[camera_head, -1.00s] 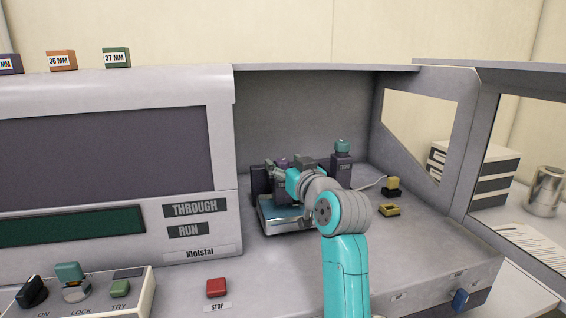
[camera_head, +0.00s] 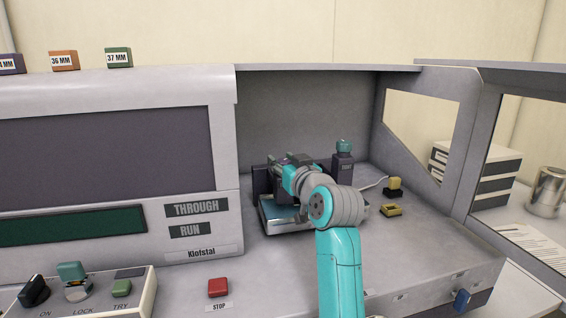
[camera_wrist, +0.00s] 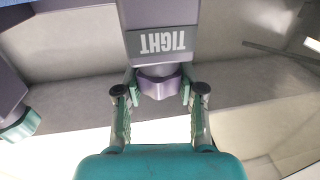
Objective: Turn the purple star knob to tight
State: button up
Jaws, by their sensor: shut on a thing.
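The purple star knob (camera_wrist: 160,80) shows in the wrist view, below a dark purple block with a TIGHT label (camera_wrist: 158,41) that reads upside down. My gripper (camera_wrist: 160,94) is shut on the knob, with one teal-padded finger on each side of it. In the head view, my gripper (camera_head: 284,170) is over the fixture on the bench inside the machine bay. My arm and wrist hide the knob there. How far the knob is turned cannot be told.
A dark post with a teal top (camera_head: 343,160) stands right of my wrist. A yellow-topped black piece (camera_head: 394,187) and a small yellow block (camera_head: 390,210) sit farther right. In the wrist view, a purple part with a teal knob (camera_wrist: 22,127) is at the left.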

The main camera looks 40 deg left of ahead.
jog(key=shift+m+t, duration=0.3)
jog(key=shift+t, duration=0.1)
jog(key=m+t+h, duration=0.3)
jog(key=shift+s+a+t+h, duration=0.1)
jog(key=shift+t+h, duration=0.2)
jog(key=shift+m+t+h, duration=1.6)
jog(key=shift+m+h, duration=0.4)
jog(key=shift+h, duration=0.7)
jog(key=o, duration=1.2)
jog(key=shift+c, duration=0.2)
jog(key=v, duration=0.7)
